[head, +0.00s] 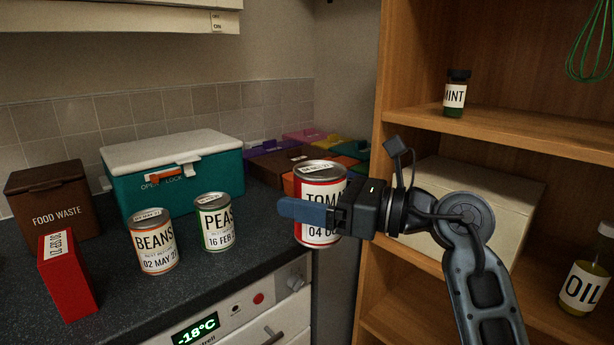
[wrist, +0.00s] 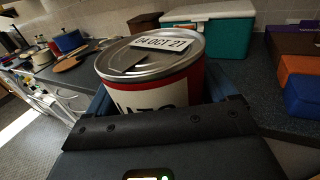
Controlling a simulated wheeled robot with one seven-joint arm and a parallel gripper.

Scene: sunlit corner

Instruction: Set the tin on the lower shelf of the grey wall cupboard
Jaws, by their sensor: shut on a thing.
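A red and white tomato tin (head: 321,180) is upright in my gripper (head: 303,212), by the right end of the dark worktop. A blue finger crosses its label. In the wrist view the tin's silver lid (wrist: 150,52), with a date label, faces up between both fingers. I cannot tell whether its base is clear of the worktop. A beans tin (head: 156,243) and a peas tin (head: 214,222) stand to its left. At the upper left, the underside and lower edge of a pale wall unit (head: 120,18) show; its shelves are out of view and I cannot tell if it is the grey cupboard.
A teal box (head: 180,178) with white lid, a brown food waste bin (head: 52,199) and a red box (head: 67,275) stand on the worktop (head: 190,290). Coloured boxes (head: 277,165) sit in the corner. A wooden shelf unit (head: 405,90) rises at right, behind my arm, holding a mint jar (head: 455,95).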

